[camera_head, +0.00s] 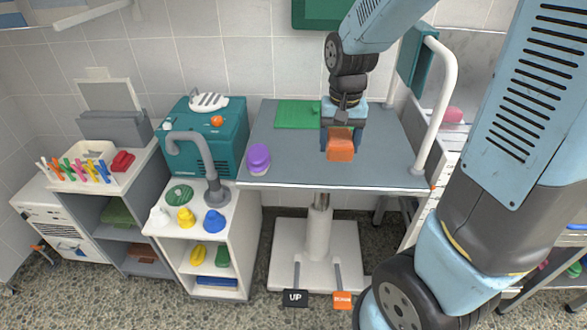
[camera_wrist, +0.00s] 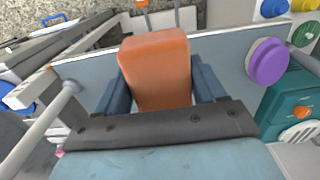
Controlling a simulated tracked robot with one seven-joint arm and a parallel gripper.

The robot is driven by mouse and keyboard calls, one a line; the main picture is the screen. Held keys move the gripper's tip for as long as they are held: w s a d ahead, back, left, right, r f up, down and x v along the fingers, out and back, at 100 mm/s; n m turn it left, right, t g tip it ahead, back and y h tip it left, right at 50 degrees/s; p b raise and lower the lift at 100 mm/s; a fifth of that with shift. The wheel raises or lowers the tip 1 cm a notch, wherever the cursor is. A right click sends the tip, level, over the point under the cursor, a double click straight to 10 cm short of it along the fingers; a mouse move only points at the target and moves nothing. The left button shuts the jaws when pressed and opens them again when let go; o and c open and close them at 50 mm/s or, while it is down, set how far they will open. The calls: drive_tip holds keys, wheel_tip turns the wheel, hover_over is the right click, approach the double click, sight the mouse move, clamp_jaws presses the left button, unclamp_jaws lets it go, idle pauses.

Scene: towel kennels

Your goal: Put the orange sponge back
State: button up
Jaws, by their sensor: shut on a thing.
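The orange sponge (camera_head: 341,146) is a block held in my gripper (camera_head: 341,142) over the grey table (camera_head: 285,145). It also shows in the wrist view (camera_wrist: 156,65), upright between the two blue fingers (camera_wrist: 160,92). The fingers are shut on its sides. In the head view the sponge is near the middle of the tabletop, but I cannot tell how far above the surface it is. The sponge's lower end is hidden by the gripper in the wrist view.
A purple round thing (camera_head: 259,157) stands on the table's left side, and a green mat (camera_head: 297,114) lies at the back. A white rail (camera_head: 436,105) rises at the right.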

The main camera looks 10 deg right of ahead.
idle(0.3)
drive_tip(key=w+a+f, duration=0.4)
drive_tip(key=w+a, duration=0.2)
drive_tip(key=w, duration=0.1)
hover_over(295, 168)
drive_tip(key=d, duration=0.1)
drive_tip(key=f, duration=0.2)
drive_tip(key=s+f, duration=0.1)
drive_tip(key=f, duration=0.1)
drive_tip(key=shift+f, duration=0.15)
drive_tip(key=shift+w+a+f, duration=0.35)
drive_tip(key=shift+w+f, duration=0.15)
drive_tip(key=shift+f, duration=0.2)
drive_tip(key=shift+w+a+f, duration=0.1)
drive_tip(key=shift+f, duration=1.55)
drive_tip(key=o, duration=1.2)
drive_tip(key=shift+f, duration=0.1)
